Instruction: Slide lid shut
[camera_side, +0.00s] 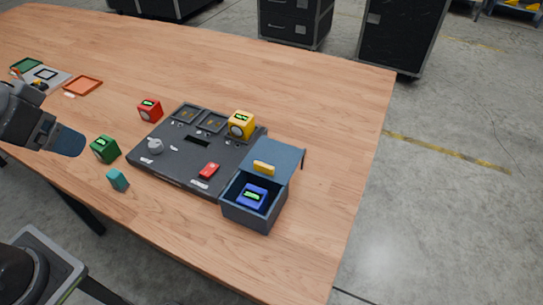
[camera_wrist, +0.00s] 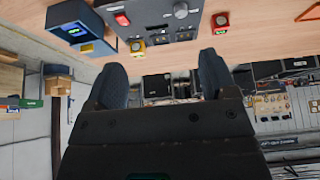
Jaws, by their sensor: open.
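A dark blue-grey box (camera_side: 249,217) stands at the front right of the grey panel in the side view, with a blue cube (camera_side: 253,197) with a green display inside. Its flat lid (camera_side: 286,158) is slid back toward the rear, leaving the front of the box open. A yellow handle (camera_side: 264,168) stands on the lid. The box (camera_wrist: 60,14) and lid (camera_wrist: 100,48) also show at the top left of the wrist view. My gripper (camera_side: 72,143) is at the far left, well away from the box. In the wrist view its fingers (camera_wrist: 163,72) are apart and empty.
Table right of the box is clear.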

